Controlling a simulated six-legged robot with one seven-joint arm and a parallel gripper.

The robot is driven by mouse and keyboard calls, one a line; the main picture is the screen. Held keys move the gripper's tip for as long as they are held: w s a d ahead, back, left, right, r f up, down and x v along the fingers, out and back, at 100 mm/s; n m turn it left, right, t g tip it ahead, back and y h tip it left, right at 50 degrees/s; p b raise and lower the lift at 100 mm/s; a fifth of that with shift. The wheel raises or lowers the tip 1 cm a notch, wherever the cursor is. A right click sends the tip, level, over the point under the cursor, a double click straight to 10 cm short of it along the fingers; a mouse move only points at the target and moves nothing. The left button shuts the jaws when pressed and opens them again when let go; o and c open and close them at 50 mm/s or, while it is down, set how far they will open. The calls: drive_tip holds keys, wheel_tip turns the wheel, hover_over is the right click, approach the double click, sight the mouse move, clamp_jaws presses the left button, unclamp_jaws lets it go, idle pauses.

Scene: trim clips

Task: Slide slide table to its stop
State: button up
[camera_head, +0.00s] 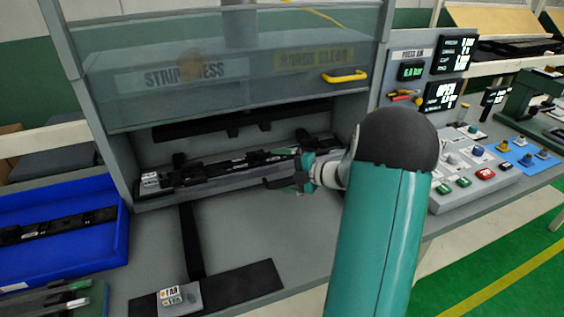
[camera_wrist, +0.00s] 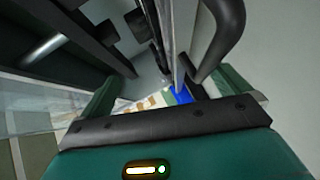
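The slide table (camera_head: 200,191) is a grey plate low in the press opening in the head view, with a long black strip (camera_head: 225,167) lying along it. A dark loop handle (camera_head: 277,183) shows at its right front. My gripper (camera_head: 302,174) is at the right end of the slide table, close to this handle. In the wrist view, my gripper's green fingers (camera_wrist: 172,95) stand wide apart, and a dark curved handle (camera_wrist: 226,35) rises close to the right finger. I cannot tell whether they touch. My arm hides part of the press's right side.
A raised clear guard with a yellow handle (camera_head: 345,76) hangs above the opening. A blue tray (camera_head: 60,272) with black strips is at left. A control panel (camera_head: 478,172) with buttons is at right. The bench front (camera_head: 290,235) is mostly bare beside a black T-shaped mat (camera_head: 240,283).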

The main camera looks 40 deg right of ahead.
drive_tip(key=s+a+r+n+t+y, duration=0.1)
drive_tip(key=s+a+r, duration=0.35)
drive_tip(key=r, duration=0.45)
wheel_tip(320, 180, down, 7)
drive_tip(key=s+d+m+g+h, duration=0.1)
drive_tip(key=h, duration=0.1)
drive_tip(key=shift+s+d+f+m, duration=0.15)
drive_tip(key=shift+d+f+m, duration=0.05)
drive_tip(key=shift+d+m, duration=0.15)
drive_tip(key=shift+s+a+r, duration=0.1)
drive_tip(key=shift+s+r, duration=0.1)
drive_tip(key=shift+s, duration=0.2)
drive_tip(key=c, duration=0.5)
drive_tip(key=shift+f, duration=0.15)
drive_tip(key=c, duration=0.6)
drive_tip(key=shift+o, duration=0.2)
drive_tip(key=s+d+r, duration=0.1)
drive_tip(key=s+d, duration=0.7)
drive_tip(key=s, duration=0.5)
drive_tip(key=shift+s+r, duration=0.15)
drive_tip(key=shift+r, duration=0.15)
drive_tip(key=shift+c, duration=0.4)
